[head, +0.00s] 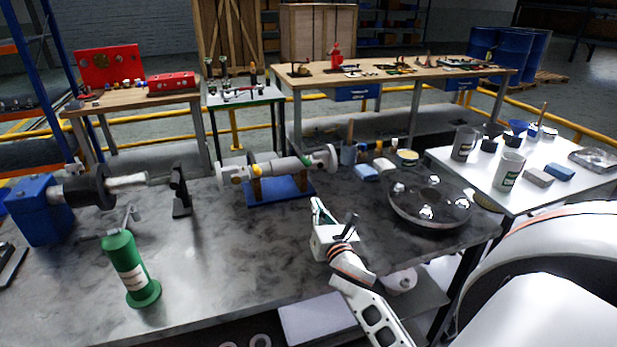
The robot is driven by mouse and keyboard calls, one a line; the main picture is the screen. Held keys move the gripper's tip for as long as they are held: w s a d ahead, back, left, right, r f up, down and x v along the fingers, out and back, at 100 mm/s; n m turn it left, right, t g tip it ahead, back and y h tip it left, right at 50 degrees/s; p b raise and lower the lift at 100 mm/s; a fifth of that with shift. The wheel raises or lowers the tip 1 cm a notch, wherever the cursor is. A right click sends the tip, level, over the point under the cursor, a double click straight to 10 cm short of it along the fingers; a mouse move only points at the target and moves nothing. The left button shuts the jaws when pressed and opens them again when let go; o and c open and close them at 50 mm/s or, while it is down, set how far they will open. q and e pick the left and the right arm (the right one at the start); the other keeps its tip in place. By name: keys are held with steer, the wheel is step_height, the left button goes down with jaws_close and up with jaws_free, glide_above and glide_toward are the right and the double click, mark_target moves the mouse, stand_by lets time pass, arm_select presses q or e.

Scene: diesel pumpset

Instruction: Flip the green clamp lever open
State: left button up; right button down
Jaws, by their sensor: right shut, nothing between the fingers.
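No lever that I can surely call the green clamp lever stands out. A small fixture (240,95) on the small back table carries upright parts with small green tips; they are too small to tell their state. A green cylinder (130,268) with a pale label and a grey lever-like part on top (129,217) stands at the front left of the near bench. My right gripper (317,207) is shut and empty, above the near bench right of its middle, well apart from both. My left gripper is out of view.
The near bench (215,250) is clear in the middle. A blue-based shaft assembly (278,190) lies behind my right gripper, a round glossy tray (428,203) to its right. A blue vise-like unit (38,212) stands at the left. A white table (550,190) holds cups.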

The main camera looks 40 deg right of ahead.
steer(key=x, duration=1)
steer(key=shift+w+r, duration=0.2)
steer(key=shift+r, duration=0.05)
steer(key=r, duration=0.1)
steer(key=d+r+p, duration=0.1)
steer(key=r, duration=0.1)
steer(key=shift+w+r, duration=0.2)
steer(key=shift+w, duration=0.1)
